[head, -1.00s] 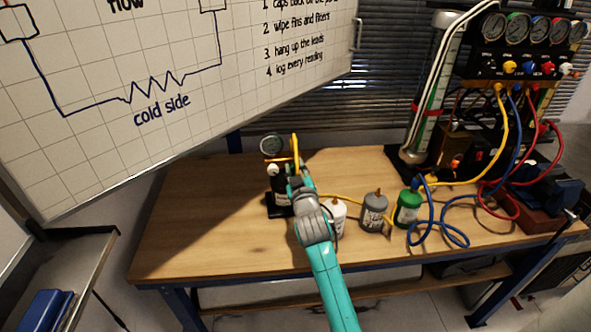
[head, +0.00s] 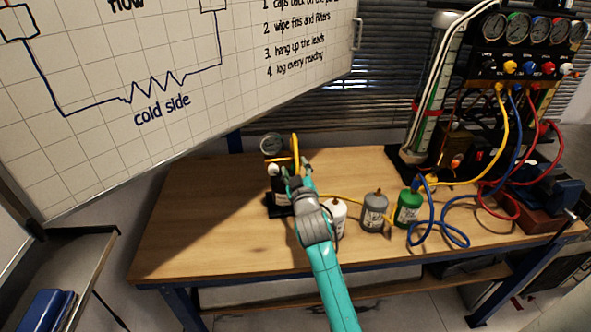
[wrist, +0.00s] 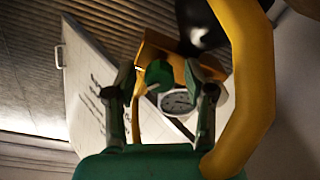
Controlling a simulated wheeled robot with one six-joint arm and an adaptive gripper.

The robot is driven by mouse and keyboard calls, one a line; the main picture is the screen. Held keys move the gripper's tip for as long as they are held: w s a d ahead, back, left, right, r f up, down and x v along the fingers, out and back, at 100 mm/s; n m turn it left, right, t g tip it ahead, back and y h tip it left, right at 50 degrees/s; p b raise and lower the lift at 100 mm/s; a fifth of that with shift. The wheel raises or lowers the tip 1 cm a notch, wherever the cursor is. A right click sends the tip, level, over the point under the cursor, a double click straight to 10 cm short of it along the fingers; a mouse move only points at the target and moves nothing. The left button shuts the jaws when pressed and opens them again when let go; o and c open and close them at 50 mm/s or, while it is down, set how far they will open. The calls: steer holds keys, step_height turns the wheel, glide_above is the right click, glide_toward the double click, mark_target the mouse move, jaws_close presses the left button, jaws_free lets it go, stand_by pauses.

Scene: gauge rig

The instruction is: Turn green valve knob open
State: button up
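The green valve knob (wrist: 158,73) shows in the wrist view, on a yellow-orange fitting (wrist: 156,46). My gripper (wrist: 158,79) has its two fingers spread, one on each side of the knob, with gaps visible between pads and knob. In the head view my gripper (head: 296,168) is at the small gauge rig (head: 280,190) on the bench, fingers apart. The green knob cannot be made out there. A round gauge (head: 271,146) tops the rig; a gauge (wrist: 177,102) also shows behind the fingers in the wrist view.
A yellow hose (wrist: 250,80) passes close to my gripper on the right of the wrist view. White (head: 337,217), grey (head: 374,212) and green (head: 408,208) bottles stand right of the rig. The wooden bench (head: 195,220) is clear at left. A whiteboard (head: 180,70) hangs close by.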

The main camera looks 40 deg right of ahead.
steer(key=v, duration=1.2)
steer(key=w+d+m, duration=0.2)
steer(key=w, duration=0.1)
steer(key=w+d+m, duration=0.2)
steer(key=w, duration=0.2)
steer(key=w+d+m, duration=0.2)
steer(key=w+m, duration=0.1)
steer(key=shift+w, duration=0.15)
stand_by(0.6)
jaws_close()
